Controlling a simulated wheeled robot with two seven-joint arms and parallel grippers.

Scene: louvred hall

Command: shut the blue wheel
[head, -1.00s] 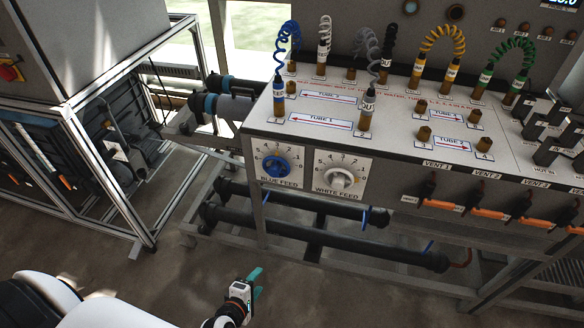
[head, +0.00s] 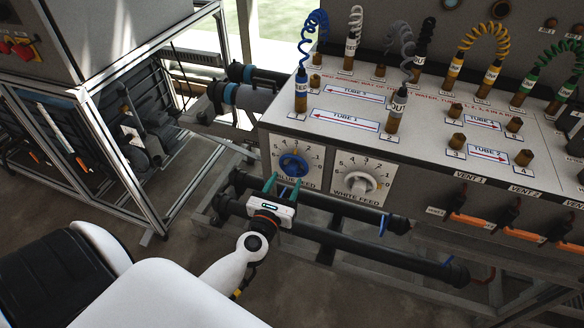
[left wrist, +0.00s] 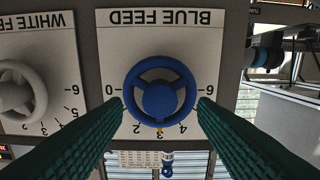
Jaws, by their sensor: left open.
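The blue wheel (head: 292,166) is mounted on the white BLUE FEED dial plate on the front of the grey bench. In the left wrist view the blue wheel (left wrist: 160,91) is centred, upside down, with a yellowish mark at its rim near the 3 and 4. My left gripper (head: 283,184) is open just in front of the wheel. Its green fingers (left wrist: 160,112) lie on either side of the wheel, and gaps show between them and the rim. Whether they reach its depth is unclear. My right gripper is not in view.
The white wheel (head: 355,183) of WHITE FEED sits to the right of the blue one. Black pipes (head: 360,252) run below the panel. Tubes and brass fittings stand on the bench top (head: 420,150). A metal-framed machine (head: 130,130) is at the left.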

